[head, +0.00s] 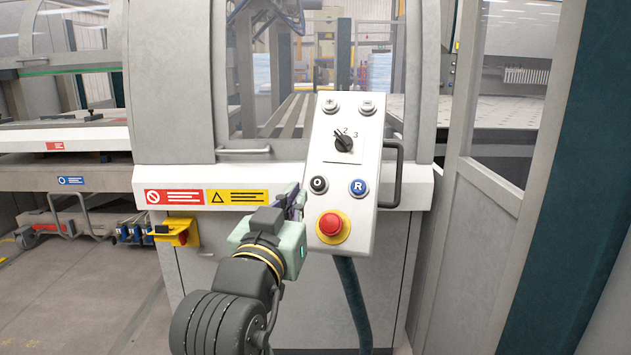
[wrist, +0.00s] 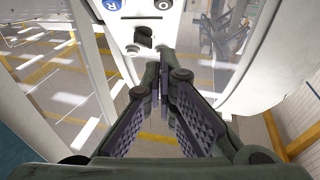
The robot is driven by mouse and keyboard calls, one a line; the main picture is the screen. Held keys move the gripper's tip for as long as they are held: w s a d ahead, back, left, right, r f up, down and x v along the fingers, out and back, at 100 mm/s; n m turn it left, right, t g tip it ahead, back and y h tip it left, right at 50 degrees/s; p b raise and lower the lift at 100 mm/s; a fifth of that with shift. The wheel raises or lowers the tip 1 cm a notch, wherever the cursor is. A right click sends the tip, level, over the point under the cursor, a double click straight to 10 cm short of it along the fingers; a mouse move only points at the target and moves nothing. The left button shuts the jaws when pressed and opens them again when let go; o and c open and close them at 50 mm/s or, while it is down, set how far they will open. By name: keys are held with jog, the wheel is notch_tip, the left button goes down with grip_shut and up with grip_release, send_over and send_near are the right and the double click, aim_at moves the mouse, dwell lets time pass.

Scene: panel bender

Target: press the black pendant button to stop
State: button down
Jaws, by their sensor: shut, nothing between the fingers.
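The pendant (head: 335,110) is a white upright panel in the head view. Its black button (head: 318,184), marked O, sits at the lower left of the panel, left of a blue R button (head: 358,187). My gripper (head: 297,194) is shut and empty at the panel's left edge, just left of the black button; contact cannot be told. In the wrist view the panel is upside down, with the black button (wrist: 163,5) at the top edge, partly cut off. The shut fingertips (wrist: 160,58) show below it in the picture, near the selector knob (wrist: 143,38).
A red emergency stop (head: 330,224) on a yellow ring sits below the black button. A rotary selector (head: 343,143) and two small buttons are higher on the panel. A dark handle (head: 398,175) is on its right side, and a green hose (head: 352,300) hangs below.

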jog(key=p, duration=0.2)
send_near(321, 178)
notch_tip(321, 178, up, 5)
jog(key=w, duration=0.3)
jog(key=shift+w+d+f, duration=0.3)
jog(key=shift+w+f, duration=0.35)
jog(key=shift+f, duration=0.05)
jog(key=shift+w+d+f, duration=0.35)
jog(key=shift+w+f, duration=0.3)
jog(key=shift+f, duration=0.05)
jog(key=shift+w+f, duration=0.1)
jog(key=shift+w+d+f, duration=0.2)
jog(key=shift+w+f, duration=0.3)
jog(key=shift+w, duration=0.1)
